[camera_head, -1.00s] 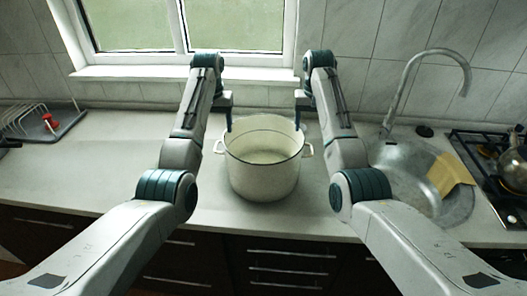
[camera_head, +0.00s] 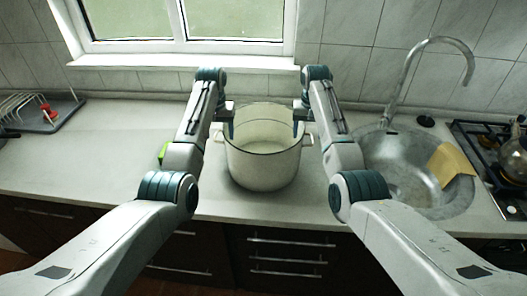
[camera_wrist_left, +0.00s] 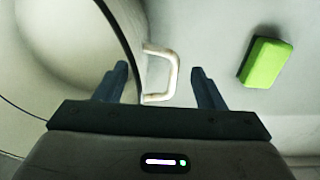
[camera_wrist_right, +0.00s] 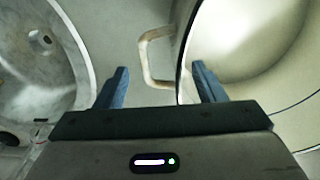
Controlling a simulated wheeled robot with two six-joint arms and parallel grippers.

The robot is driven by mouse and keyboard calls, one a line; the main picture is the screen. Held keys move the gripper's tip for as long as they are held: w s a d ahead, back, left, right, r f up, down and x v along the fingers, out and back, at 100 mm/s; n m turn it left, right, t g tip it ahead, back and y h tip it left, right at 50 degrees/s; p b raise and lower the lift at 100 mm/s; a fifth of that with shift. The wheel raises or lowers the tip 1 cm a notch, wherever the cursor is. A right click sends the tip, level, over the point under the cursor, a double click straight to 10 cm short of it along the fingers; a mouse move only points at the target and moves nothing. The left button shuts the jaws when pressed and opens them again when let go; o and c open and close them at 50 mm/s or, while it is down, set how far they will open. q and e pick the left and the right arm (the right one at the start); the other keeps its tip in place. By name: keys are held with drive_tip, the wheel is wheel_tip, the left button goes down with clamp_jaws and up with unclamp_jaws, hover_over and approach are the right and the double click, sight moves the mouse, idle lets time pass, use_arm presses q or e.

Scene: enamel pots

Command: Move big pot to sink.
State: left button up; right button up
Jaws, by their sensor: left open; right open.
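The big pot (camera_head: 262,168) is cream enamel with a dark rim and two side handles. It stands upright and empty on the counter between my arms. My left gripper (camera_head: 231,130) is open at the pot's left side. In the left wrist view, the left handle (camera_wrist_left: 174,72) lies between and ahead of its open fingers (camera_wrist_left: 160,88). My right gripper (camera_head: 301,128) is open at the right side. In the right wrist view, the right handle (camera_wrist_right: 146,58) lies between and ahead of its fingers (camera_wrist_right: 160,88). The round metal sink (camera_head: 400,190) is to the right.
A tall faucet (camera_head: 408,75) stands behind the sink. A yellowish cloth (camera_head: 450,165) lies over the sink's right edge. A stove with a kettle (camera_head: 514,158) is at far right. A green sponge (camera_wrist_left: 266,62) lies left of the pot. A dish rack (camera_head: 40,112) is at far left.

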use_arm(q)
drive_tip(key=shift+f, duration=0.95)
use_arm(e)
wheel_tip(320, 180, down, 2)
drive_tip(key=shift+s, duration=0.1)
use_arm(q)
drive_tip(key=shift+f, duration=0.45)
use_arm(e)
drive_tip(key=shift+f, duration=0.4)
use_arm(q)
drive_tip(key=shift+r, duration=0.1)
drive_tip(key=c, duration=0.3)
use_arm(e)
drive_tip(key=c, duration=0.3)
use_arm(q)
clamp_jaws()
use_arm(e)
clamp_jaws()
drive_tip(key=shift+r, duration=0.1)
